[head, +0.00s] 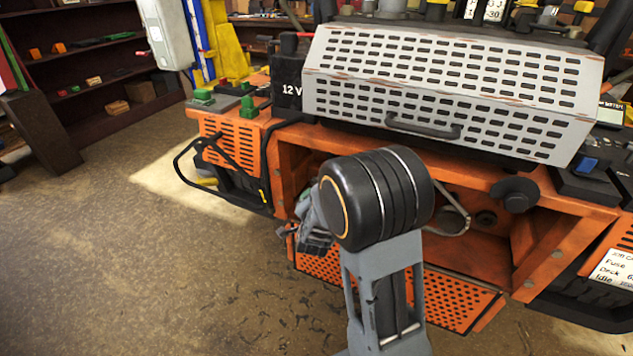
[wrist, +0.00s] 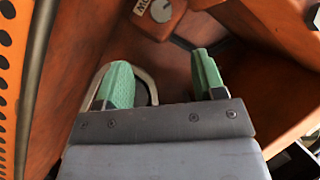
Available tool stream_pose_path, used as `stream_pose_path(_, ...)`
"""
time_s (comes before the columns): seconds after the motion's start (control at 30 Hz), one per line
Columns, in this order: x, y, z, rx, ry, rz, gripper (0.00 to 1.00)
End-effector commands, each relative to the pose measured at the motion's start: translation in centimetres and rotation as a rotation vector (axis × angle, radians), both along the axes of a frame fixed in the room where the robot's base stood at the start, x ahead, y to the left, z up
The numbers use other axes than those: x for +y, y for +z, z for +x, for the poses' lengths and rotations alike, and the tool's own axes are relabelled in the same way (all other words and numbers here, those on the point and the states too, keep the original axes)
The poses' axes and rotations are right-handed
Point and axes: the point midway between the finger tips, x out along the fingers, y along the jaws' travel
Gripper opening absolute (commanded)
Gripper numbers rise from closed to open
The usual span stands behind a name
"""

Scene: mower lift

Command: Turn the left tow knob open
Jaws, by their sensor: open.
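The tow knob (wrist: 161,11) shows at the top of the wrist view as a small grey round knob on an orange block. A white label with dark letters, partly cut off, sits beside it. My gripper (wrist: 162,77) is open, with its two green fingers apart and nothing between them. The knob lies beyond the fingertips, near the middle of the gap, and is not touched. In the head view my gripper is mostly hidden behind my own arm, at the left of the orange bay, and I cannot make out the knob there.
A bent metal loop (wrist: 91,88) stands behind the left finger, around a dark round part. Orange walls close in on both sides, with a perforated panel (wrist: 10,75) at left. The grey perforated cover (head: 455,85) sits above the bay. Open floor (head: 110,270) lies left.

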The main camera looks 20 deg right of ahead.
Motion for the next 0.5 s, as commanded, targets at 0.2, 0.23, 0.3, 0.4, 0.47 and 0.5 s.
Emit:
stream_pose_path(0.2, -1.4, -0.8, 2.7, -0.006, -0.005, -0.001, 0.63)
stream_pose_path(0.23, -1.6, -0.9, 3.3, -0.006, -0.005, -0.001, 0.63)
stream_pose_path(0.3, -2.2, -1.3, 4.5, -0.005, -0.005, 0.0, 0.63)
stream_pose_path(0.4, -3.0, -1.8, 6.2, -0.005, -0.004, -0.001, 0.63)
stream_pose_path(0.47, -3.4, -2.1, 7.2, -0.005, -0.003, -0.001, 0.63)
stream_pose_path(0.5, -3.7, -2.2, 7.8, -0.005, -0.004, -0.001, 0.63)
